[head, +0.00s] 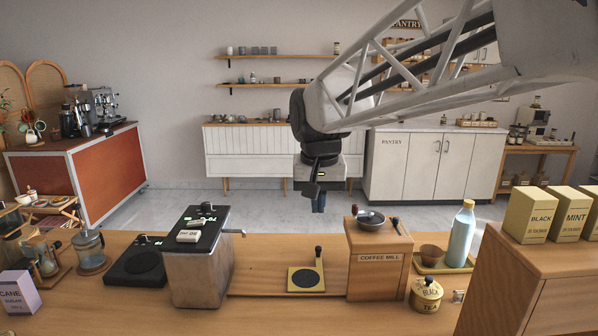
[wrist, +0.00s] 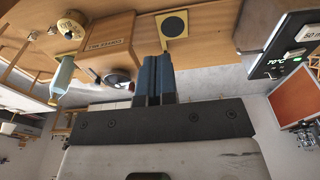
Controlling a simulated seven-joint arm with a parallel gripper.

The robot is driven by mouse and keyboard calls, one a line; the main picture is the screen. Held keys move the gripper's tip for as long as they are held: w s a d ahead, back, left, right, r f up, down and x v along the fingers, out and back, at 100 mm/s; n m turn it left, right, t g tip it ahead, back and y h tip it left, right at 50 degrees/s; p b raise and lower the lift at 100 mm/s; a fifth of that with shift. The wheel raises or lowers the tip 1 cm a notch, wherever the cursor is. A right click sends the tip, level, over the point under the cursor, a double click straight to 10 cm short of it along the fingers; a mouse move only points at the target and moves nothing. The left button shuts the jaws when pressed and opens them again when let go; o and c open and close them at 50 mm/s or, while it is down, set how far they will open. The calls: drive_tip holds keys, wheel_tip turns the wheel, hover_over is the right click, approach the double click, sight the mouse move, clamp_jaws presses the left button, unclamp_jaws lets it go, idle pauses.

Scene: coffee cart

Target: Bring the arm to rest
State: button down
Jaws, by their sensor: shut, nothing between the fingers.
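My gripper (head: 319,203) hangs pointing down in the head view, above the far edge of the wooden counter (head: 270,316), between the metal box with a black top and the coffee mill. Its blue fingers (wrist: 154,80) are together in the wrist view, with nothing between them. My gripper is apart from everything on the counter. My arm comes in from the upper right of the head view.
The coffee mill (head: 377,276) stands right of my gripper, the metal box (head: 200,275) left. A small yellow stand with a black pad (head: 305,279) lies between them. A bottle (head: 461,235), a tea pot (head: 426,294) and tea boxes (head: 530,215) stand further right.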

drive_tip(key=s+d+f, duration=0.4)
drive_tip(key=s+d, duration=0.1)
drive_tip(key=s, duration=0.3)
drive_tip(key=s+d+f+t, duration=0.1)
drive_tip(key=s+d+f, duration=0.3)
drive_tip(key=s, duration=0.4)
drive_tip(key=s+d+f, duration=0.4)
drive_tip(key=s+d, duration=0.1)
drive_tip(key=s, duration=0.3)
drive_tip(key=shift+s+d+f, duration=0.15)
drive_tip(key=shift+d+f, duration=0.25)
idle(1.7)
